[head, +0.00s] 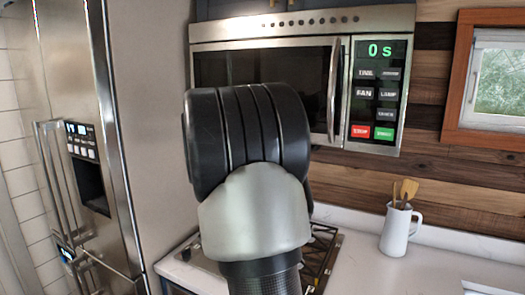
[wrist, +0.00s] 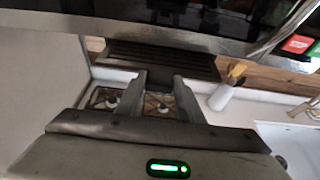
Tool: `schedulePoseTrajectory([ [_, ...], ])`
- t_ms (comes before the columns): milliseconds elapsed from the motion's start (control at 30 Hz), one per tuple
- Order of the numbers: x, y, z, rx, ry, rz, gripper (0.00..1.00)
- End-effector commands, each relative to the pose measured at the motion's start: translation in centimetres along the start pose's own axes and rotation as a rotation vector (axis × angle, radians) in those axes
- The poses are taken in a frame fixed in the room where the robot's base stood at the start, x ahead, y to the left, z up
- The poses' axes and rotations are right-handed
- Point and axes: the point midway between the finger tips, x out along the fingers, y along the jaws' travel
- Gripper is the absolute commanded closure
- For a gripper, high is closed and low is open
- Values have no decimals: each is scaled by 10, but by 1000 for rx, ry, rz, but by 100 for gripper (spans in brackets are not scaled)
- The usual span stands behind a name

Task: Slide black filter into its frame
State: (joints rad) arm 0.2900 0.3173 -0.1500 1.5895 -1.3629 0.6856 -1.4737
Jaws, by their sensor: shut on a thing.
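The black filter (wrist: 190,62) is a dark slatted panel in the wrist view, just below the microwave's underside. My gripper (wrist: 160,77) is shut on the near middle part of the filter, with one finger on each side. The filter lies roughly level across the picture, beyond the fingertips. Its frame is not clearly distinguishable; the dark underside of the microwave (wrist: 130,22) is above the filter. Whether the filter touches it I cannot tell. In the head view the microwave (head: 265,65) shows, but my arm hides the gripper and the filter.
A stove top (head: 322,255) lies below the microwave. A white jug (head: 396,230) with wooden utensils stands on the counter to the right, with a sink (wrist: 290,145) beyond. A tall fridge (head: 70,130) stands on the left. The counter between stove and jug is clear.

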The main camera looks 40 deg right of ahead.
Motion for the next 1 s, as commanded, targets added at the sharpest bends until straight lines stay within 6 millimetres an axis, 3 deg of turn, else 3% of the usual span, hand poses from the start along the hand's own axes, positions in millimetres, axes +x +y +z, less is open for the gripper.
schedulePoseTrajectory([
  [1000, 24, 0, 10, 0, -1, -1, 92],
])
